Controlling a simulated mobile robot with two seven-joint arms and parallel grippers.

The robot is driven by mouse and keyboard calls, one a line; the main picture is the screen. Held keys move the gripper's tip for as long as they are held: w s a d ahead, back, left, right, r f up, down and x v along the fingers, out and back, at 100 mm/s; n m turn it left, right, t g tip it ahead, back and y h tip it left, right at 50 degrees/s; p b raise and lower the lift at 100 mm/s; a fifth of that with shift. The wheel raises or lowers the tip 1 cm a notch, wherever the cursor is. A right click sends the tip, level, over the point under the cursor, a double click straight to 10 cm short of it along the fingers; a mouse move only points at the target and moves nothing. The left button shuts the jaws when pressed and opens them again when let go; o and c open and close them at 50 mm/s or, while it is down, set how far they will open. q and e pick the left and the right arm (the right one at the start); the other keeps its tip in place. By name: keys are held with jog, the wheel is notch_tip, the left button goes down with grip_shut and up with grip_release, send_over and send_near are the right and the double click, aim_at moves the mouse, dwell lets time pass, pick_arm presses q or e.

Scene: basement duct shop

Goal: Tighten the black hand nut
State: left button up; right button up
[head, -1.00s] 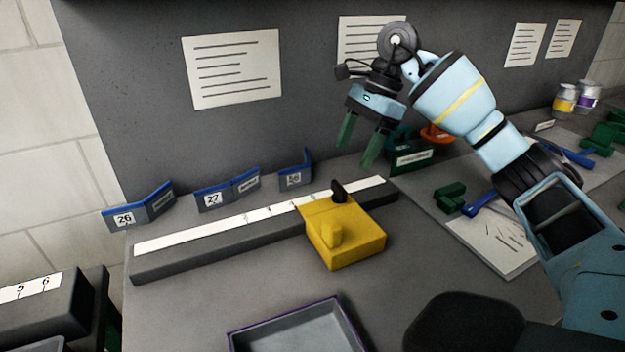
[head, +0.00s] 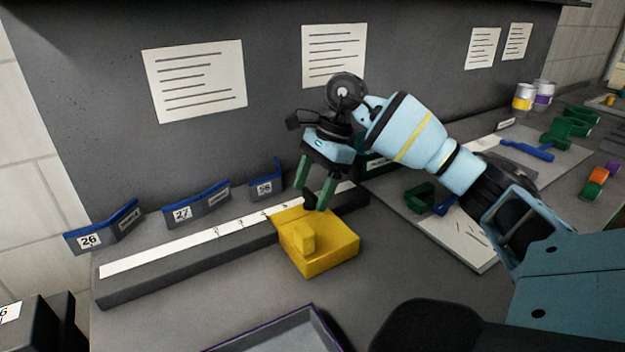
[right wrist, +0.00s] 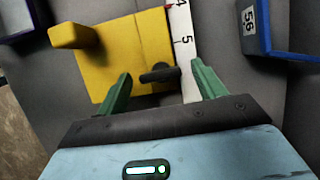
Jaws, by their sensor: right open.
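The black hand nut (head: 309,201) stands at the back edge of a yellow block (head: 338,250), which sits against a dark rail with a white numbered scale (head: 180,243). My right gripper (head: 313,196) points down over the nut. Its green fingers are open, one on each side of the nut, with visible gaps in the right wrist view (right wrist: 160,76). My left gripper is not in view.
Blue-edged holders marked 26 (head: 104,232), 27 and 56 stand behind the rail. A purple-rimmed tray (head: 318,318) lies in front. Green and blue tools lie on a pale board (head: 470,245) at right. Bare bench lies left of the tray.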

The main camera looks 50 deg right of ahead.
jog(key=shift+c, duration=0.3)
jog(key=c, duration=0.9)
jog(key=shift+c, duration=0.2)
